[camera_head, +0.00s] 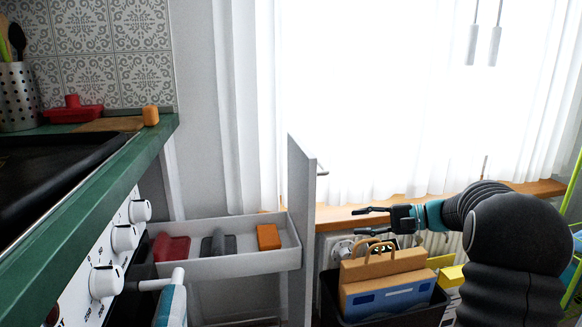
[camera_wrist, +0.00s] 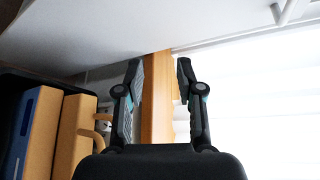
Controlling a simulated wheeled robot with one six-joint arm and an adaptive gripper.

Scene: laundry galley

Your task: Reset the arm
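My gripper (camera_head: 372,220) is at the end of my arm, which reaches in from the right in the head view. It points left toward the white front panel of the pulled-out drawer and is apart from it. In the wrist view my gripper (camera_wrist: 158,75) has its two fingers spread with nothing between them; the wooden window sill (camera_wrist: 158,110) shows behind the gap. The gripper is above the dark bin with the paper bag (camera_head: 385,278).
An open white drawer (camera_head: 220,267) holds a red item (camera_head: 171,248), a grey item (camera_head: 219,243) and an orange block (camera_head: 268,237). Its tall front panel (camera_head: 303,235) stands left of my gripper. A green counter (camera_head: 100,195) with a stove is at left. A curtained window is behind.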

